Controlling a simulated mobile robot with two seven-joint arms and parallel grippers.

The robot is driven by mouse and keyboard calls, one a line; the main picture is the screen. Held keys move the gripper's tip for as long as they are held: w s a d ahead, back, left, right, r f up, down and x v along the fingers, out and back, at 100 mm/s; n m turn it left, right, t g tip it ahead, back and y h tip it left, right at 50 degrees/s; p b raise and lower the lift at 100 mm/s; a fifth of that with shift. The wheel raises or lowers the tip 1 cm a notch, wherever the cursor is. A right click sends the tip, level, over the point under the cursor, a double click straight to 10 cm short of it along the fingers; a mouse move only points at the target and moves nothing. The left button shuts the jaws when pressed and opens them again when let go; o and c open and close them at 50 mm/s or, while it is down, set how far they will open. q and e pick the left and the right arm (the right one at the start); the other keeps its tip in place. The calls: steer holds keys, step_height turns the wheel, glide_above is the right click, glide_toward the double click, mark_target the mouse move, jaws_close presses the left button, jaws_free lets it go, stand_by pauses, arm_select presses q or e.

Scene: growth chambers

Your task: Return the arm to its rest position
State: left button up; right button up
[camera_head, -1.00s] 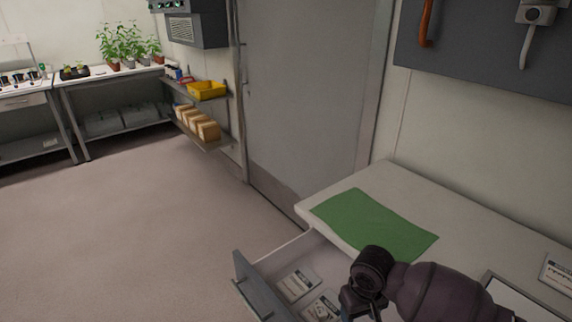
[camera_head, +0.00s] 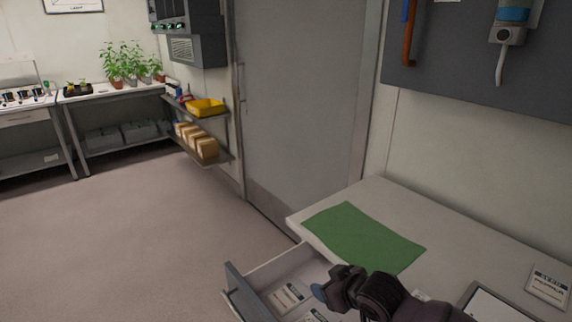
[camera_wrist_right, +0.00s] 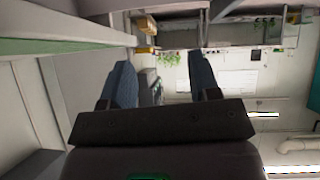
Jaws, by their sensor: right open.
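My right arm comes in from the bottom right in the head view. Its gripper (camera_head: 322,290) is above the open drawer (camera_head: 243,294), close to the front edge of the white bench (camera_head: 450,240). In the right wrist view the two blue fingers of the right gripper (camera_wrist_right: 162,82) stand apart with nothing between them. The wrist camera looks out across the room, and its picture is turned over. My left gripper is not in view.
White seed packets (camera_head: 284,297) lie in the drawer. A dark panel with hanging tools (camera_head: 509,45) is above. A grey door (camera_head: 300,100) and open floor (camera_head: 120,240) lie beyond.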

steer(key=s+d+f+m+t, duration=0.1)
steer(key=s+d, duration=0.2)
steer(key=s+d+f+m+t+h, duration=0.1)
steer(key=s+d+t, duration=0.1)
steer(key=s+d, duration=0.1)
steer(key=s+d+f+m+t+h, duration=0.1)
steer(key=s+d+f+t, duration=0.1)
steer(key=s+d, duration=0.1)
steer(key=shift+s+d, duration=0.4)
steer(key=shift+d, duration=0.15)
steer(key=s+d+f+m+g+h, duration=0.1)
steer(key=s+d+f, duration=0.3)
steer(key=s, duration=0.4)
steer(key=s+d+f+m+g+h, duration=0.1)
steer(key=s+d+f+m+h, duration=0.1)
steer(key=s+f, duration=0.4)
steer(key=s+d+h, duration=0.1)
steer(key=s, duration=0.2)
steer(key=shift+s+d+f+m+g, duration=0.2)
steer(key=shift+d+f+m+g, duration=0.1)
steer(key=shift+d+m, duration=0.1)
